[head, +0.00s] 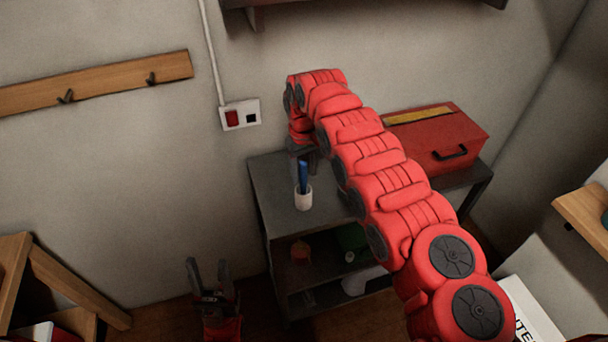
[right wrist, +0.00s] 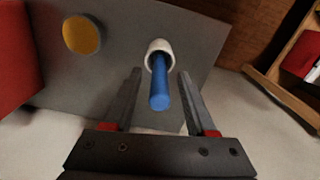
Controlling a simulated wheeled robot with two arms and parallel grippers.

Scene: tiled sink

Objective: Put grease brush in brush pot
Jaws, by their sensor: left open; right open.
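A blue grease brush (head: 303,175) stands upright in a white brush pot (head: 304,200) on the grey shelf unit's top. In the right wrist view the brush (right wrist: 160,85) points up from the pot (right wrist: 159,47) toward my camera. My right gripper (right wrist: 158,85) is open, its fingers on either side of the brush and apart from it. In the head view my right arm reaches over the unit and its gripper (head: 303,152) is just above the pot, partly hidden. My left gripper (head: 209,275) is open and empty, low at the left.
A red toolbox (head: 436,140) stands on the unit (head: 273,178) at the right. A round yellow-orange thing (right wrist: 83,35) lies on the top in the right wrist view. Lower shelves hold a green thing (head: 352,238) and other items. A wooden frame (head: 70,282) stands at the left.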

